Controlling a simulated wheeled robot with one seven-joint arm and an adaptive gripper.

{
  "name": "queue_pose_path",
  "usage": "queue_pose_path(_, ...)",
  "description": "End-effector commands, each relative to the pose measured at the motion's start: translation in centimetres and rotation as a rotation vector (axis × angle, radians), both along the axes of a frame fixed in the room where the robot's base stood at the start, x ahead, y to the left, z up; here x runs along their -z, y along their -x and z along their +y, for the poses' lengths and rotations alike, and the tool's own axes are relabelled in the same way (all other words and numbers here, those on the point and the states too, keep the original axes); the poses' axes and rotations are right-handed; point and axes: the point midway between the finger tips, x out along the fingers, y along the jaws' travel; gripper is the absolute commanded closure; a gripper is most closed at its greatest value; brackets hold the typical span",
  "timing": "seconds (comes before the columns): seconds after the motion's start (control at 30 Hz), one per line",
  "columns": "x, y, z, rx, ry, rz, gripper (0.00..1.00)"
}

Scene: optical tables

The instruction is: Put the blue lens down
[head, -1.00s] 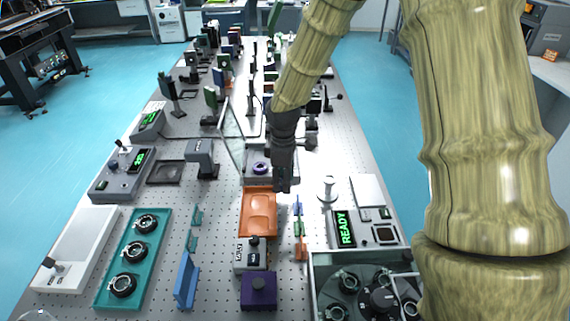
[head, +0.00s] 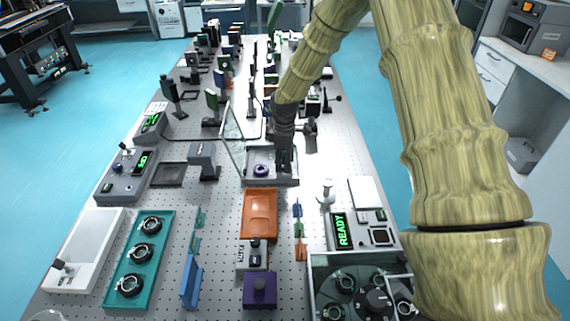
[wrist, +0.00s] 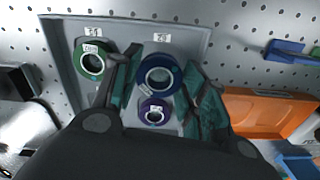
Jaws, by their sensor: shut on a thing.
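The blue lens (wrist: 176,72) is a dark blue ring with a clear centre and a white label, seen in the wrist view. My gripper (wrist: 160,82) has its teal-padded fingers on either side of it and is shut on it. The lens is over the right part of a grey tray (wrist: 190,28), below a small label; I cannot tell if it touches the tray floor. A green lens (wrist: 80,64) is to its left and a purple lens (wrist: 141,113) just below it. In the head view my gripper (head: 285,168) is over the grey tray (head: 280,181) and hides the blue lens.
A tilted glass pane (head: 234,140) stands at the tray's left edge. An orange tray (head: 259,222) lies in front. A grey stand (head: 203,160) is to the left, a small white post (head: 327,192) to the right.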

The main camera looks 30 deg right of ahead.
Motion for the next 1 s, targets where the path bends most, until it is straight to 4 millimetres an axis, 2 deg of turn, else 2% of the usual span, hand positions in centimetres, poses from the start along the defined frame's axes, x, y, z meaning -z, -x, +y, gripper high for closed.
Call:
queue_pose_path(0.2, 1.9, 0.0, 0.0, 0.000, 0.001, 0.001, 0.85)
queue_pose_path(0.63, 2.5, 0.0, 0.0, 0.000, 0.001, -0.001, 0.85)
queue_pose_path(0.67, 2.5, 0.0, 0.0, 0.000, 0.001, -0.001, 0.52)
queue_pose_path(0.7, 2.4, 0.0, 0.0, 0.000, 0.001, -0.001, 0.48)
queue_pose_path(1.0, 2.4, 0.0, 0.0, 0.000, 0.001, -0.001, 0.48)
